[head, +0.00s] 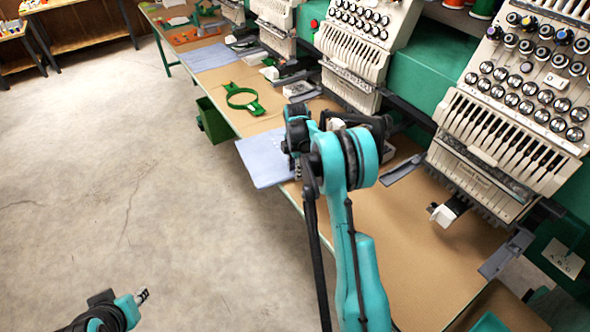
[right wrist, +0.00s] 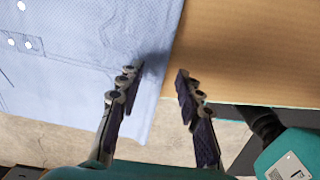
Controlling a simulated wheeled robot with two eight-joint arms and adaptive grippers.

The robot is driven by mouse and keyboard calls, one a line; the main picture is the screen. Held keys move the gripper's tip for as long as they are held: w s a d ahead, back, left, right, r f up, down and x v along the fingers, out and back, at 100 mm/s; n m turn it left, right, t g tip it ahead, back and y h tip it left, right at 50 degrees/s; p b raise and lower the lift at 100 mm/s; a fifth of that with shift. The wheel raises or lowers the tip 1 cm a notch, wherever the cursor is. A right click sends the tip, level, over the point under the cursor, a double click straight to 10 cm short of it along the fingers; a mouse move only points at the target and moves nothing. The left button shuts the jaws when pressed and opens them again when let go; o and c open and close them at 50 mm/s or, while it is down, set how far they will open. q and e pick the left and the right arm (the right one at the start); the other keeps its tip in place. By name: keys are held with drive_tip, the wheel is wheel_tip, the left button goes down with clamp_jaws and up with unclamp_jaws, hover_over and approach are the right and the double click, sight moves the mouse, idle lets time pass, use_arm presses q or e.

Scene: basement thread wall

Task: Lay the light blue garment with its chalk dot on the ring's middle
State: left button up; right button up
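The light blue garment (head: 262,163) lies flat at the table's front edge, partly hanging past it. It also fills the left of the right wrist view (right wrist: 80,70), where a few small white dots show; I cannot tell which is the chalk dot. The green ring (head: 229,91) lies on the table beyond the garment, with nothing on it. My right gripper (right wrist: 158,72) is open above the garment's edge, one finger over cloth, the other over bare table. In the head view my own arm mostly hides it. My left gripper (head: 143,295) is low at bottom left, away from the table, too small to judge.
The tan table (head: 425,240) runs along a row of embroidery machines (head: 510,120) on the right. Another light blue cloth (head: 205,57) lies farther back. A green bin (head: 214,122) hangs at the table's front edge. The floor at left is clear.

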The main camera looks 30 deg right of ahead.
wheel_tip(320, 180, up, 12)
drive_tip(key=shift+s, duration=0.15)
idle(0.5)
drive_tip(key=s+a+r+m+t, duration=0.3)
drive_tip(key=s+a+r+m, duration=0.55)
drive_tip(key=s+a, duration=0.4)
drive_tip(key=s+a+f+m+t, duration=0.2)
drive_tip(key=s+a+m, duration=0.1)
drive_tip(key=s, duration=0.5)
drive_tip(key=s+a+f+m+t, duration=0.2)
drive_tip(key=s+a+m, duration=0.1)
drive_tip(key=s+m, duration=0.3)
drive_tip(key=shift+s+a+f, duration=0.25)
drive_tip(key=shift+s+a, duration=0.1)
drive_tip(key=shift+s, duration=0.6)
